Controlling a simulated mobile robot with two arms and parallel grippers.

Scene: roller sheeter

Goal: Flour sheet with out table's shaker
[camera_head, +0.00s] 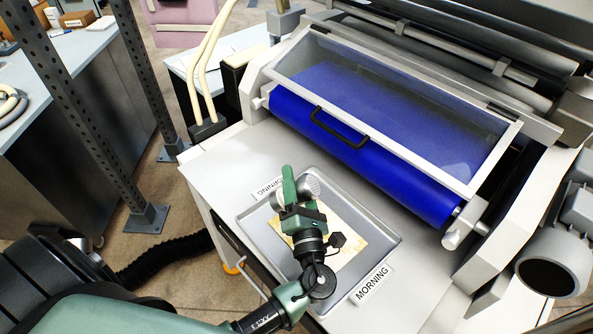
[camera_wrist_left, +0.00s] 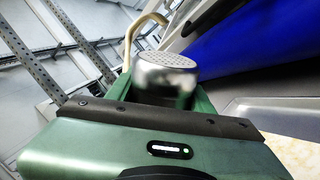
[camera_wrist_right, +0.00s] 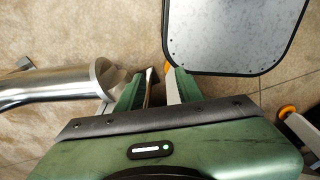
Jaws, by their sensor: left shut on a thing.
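My left gripper (camera_head: 299,187) is shut on a metal shaker (camera_wrist_left: 165,80) with a perforated top, held above the tray. The shaker also shows in the head view (camera_head: 309,186), partly hidden by the gripper. A pale yellow dough sheet (camera_head: 345,243) lies in the grey tray (camera_head: 388,232) on the out table (camera_head: 222,165). My gripper and arm hide part of the sheet. My right gripper (camera_wrist_right: 157,88) is open in the right wrist view, above the floor, away from the tray; it does not show in the head view.
The sheeter's blue roller (camera_head: 375,165) and clear guard with a black handle (camera_head: 338,128) stand behind the tray. Two "MORNING" labels (camera_head: 372,284) lie by the tray. A metal post (camera_head: 95,110) stands at the left. A metal cylinder (camera_wrist_right: 60,85) is beside my right gripper.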

